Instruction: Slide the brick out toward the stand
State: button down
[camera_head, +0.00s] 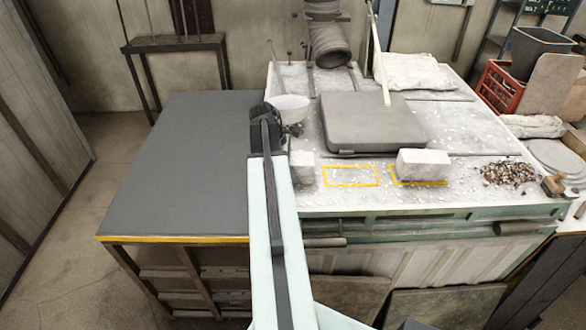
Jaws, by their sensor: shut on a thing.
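A whitish brick (302,168) stands on the white bench top just right of my arm, left of an empty yellow outline (350,176). My arm hides its left side. My gripper (291,135) is dark, over the bench's left part, and reaches down to this brick. It is shut; the fingertips and their contact with the brick are too small to see clearly. A second white brick (424,163) sits over another yellow outline farther right. A dark stand (174,43) with upright rods is at the back left.
A white ladle bowl (290,108) shows close behind my gripper. A grey slab (370,122) lies mid-bench. The grey table (175,165) left of my arm is bare.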

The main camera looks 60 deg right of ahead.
jog(key=shift+c, duration=0.7)
grip_release()
jog(key=p+v, duration=0.7)
jog(key=v, duration=0.1)
jog(key=shift+s+d+r, duration=0.1)
jog(key=shift+s+d, duration=0.05)
